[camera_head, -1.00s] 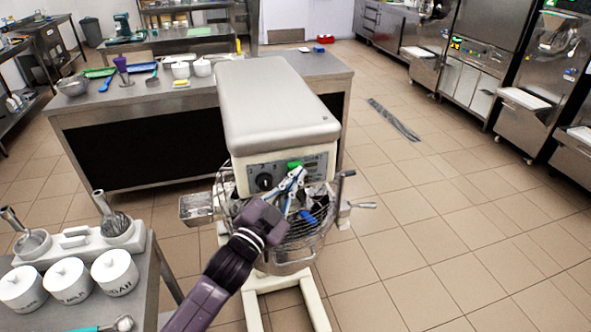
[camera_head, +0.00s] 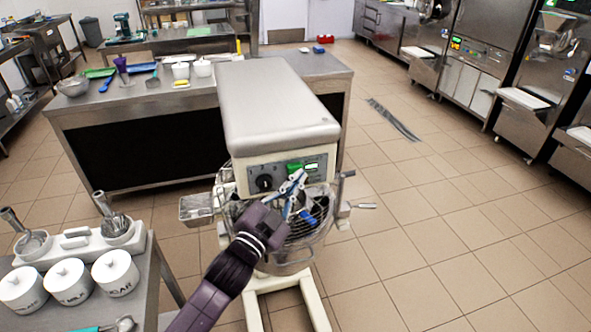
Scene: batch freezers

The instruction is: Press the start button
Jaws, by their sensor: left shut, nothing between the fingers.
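A floor-standing mixer (camera_head: 272,108) with a grey top and a cream front stands in the middle of the head view. Its front panel has a black knob (camera_head: 264,183) on the left and a green button (camera_head: 294,168) right of the middle. My left gripper (camera_head: 297,178) is shut and empty. Its fingertips are at the panel, just below the green button in the picture, and cover part of that area. I cannot tell whether they touch the button. My right gripper is not in view.
A wire guard and bowl (camera_head: 290,262) sit below the panel, under my left gripper. A side table with white canisters (camera_head: 118,272) is at the lower left. A steel counter (camera_head: 90,112) stands behind the mixer.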

